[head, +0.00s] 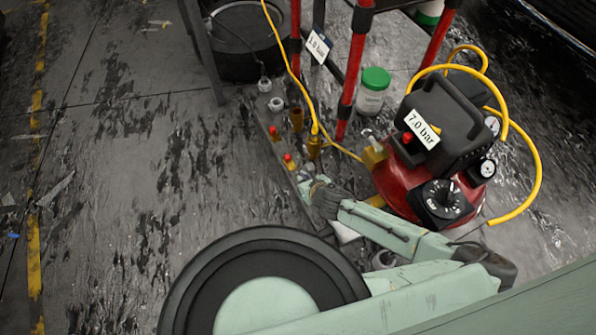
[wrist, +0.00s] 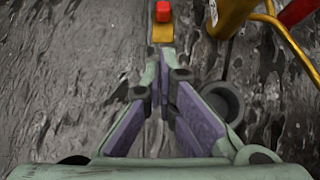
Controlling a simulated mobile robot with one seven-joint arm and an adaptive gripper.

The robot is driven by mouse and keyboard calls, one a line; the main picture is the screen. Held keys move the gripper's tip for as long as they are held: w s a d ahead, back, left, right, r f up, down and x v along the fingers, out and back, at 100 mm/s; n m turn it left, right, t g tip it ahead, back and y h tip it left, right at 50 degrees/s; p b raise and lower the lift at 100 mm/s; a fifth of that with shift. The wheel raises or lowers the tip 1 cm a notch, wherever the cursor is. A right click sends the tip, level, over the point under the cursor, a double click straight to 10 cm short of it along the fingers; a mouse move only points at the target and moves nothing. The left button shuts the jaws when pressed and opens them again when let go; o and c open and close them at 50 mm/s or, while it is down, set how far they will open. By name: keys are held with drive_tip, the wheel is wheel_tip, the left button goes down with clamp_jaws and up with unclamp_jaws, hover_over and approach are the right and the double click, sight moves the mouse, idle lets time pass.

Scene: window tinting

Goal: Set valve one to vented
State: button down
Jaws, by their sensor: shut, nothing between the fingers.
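Two small red-topped valves stand on a narrow strip in the head view, a far one (head: 273,131) and a near one (head: 288,159). No label on them is readable, so I cannot tell which is valve one. In the wrist view a red cap on a yellow base (wrist: 162,20) shows at the top, just beyond my fingertips. My gripper (head: 309,187) is close to the near valve, on its near side. Its purple-padded fingers (wrist: 165,72) converge with nothing between them. A gap shows between the fingertips and the red cap.
Brass fittings (head: 313,148) with a yellow hose stand right of the valves. A red compressor (head: 400,180) marked 7.0 bar with a black dial (head: 443,199) is close to my arm. A green-lidded jar (head: 373,92) and red posts stand behind. The floor at left is mostly clear.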

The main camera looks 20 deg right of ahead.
drive_tip(key=shift+v, duration=1.15)
